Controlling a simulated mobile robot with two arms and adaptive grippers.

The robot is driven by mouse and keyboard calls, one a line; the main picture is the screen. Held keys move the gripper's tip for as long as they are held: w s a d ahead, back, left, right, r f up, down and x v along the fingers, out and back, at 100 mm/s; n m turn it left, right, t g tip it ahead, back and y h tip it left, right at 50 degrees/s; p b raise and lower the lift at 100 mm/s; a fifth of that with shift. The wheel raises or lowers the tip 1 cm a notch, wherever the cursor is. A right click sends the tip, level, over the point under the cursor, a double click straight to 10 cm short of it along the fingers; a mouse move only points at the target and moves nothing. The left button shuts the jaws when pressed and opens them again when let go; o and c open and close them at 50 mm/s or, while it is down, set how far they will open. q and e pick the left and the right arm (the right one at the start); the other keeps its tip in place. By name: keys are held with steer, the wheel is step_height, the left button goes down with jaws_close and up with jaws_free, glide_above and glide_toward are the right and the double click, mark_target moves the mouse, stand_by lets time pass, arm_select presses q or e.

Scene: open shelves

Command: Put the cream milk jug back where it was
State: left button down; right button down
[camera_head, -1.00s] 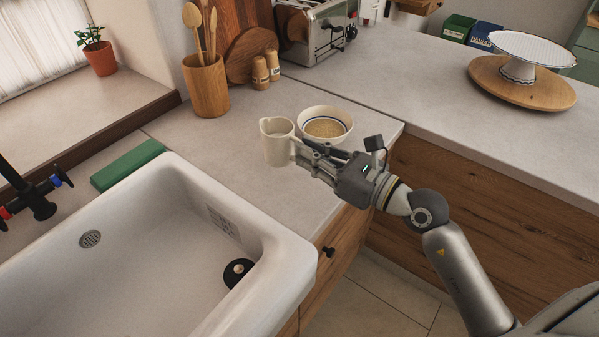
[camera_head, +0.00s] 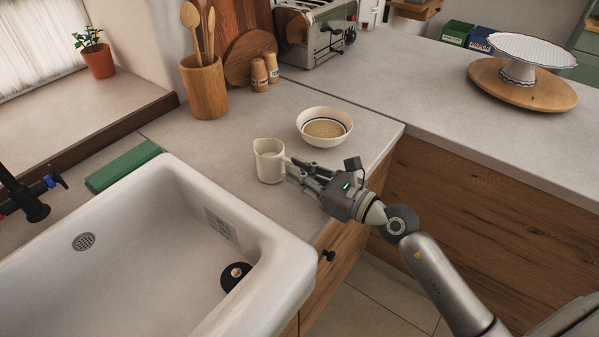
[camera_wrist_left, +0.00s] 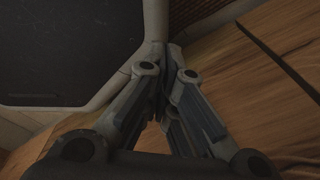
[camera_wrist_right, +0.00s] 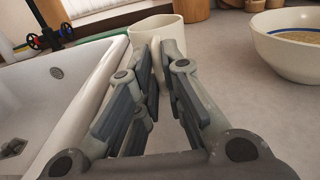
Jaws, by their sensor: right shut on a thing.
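The cream milk jug (camera_head: 268,162) is upright over the counter between the sink and the bowl. Whether its base touches the counter is hard to tell. My right gripper (camera_head: 294,172) is shut on the jug's handle, at its right side. In the right wrist view the jug (camera_wrist_right: 158,33) stands just beyond the fingertips (camera_wrist_right: 154,62), which close around the handle. My left gripper (camera_wrist_left: 166,72) is seen only in the left wrist view, where its fingers come together with nothing visible between them.
A bowl (camera_head: 324,119) of grainy food stands behind and right of the jug. The white sink (camera_head: 262,262) is close on the left and front. A wooden utensil holder (camera_head: 205,90), shakers (camera_head: 259,75) and a toaster (camera_head: 312,35) are at the back. Counter between them is clear.

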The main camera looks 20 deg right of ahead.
steer(key=c, duration=1.5)
jaws_free()
steer(key=shift+f, duration=0.1)
steer(key=shift+c, duration=0.2)
steer(key=b+v, duration=0.4)
steer(key=v, duration=0.8)
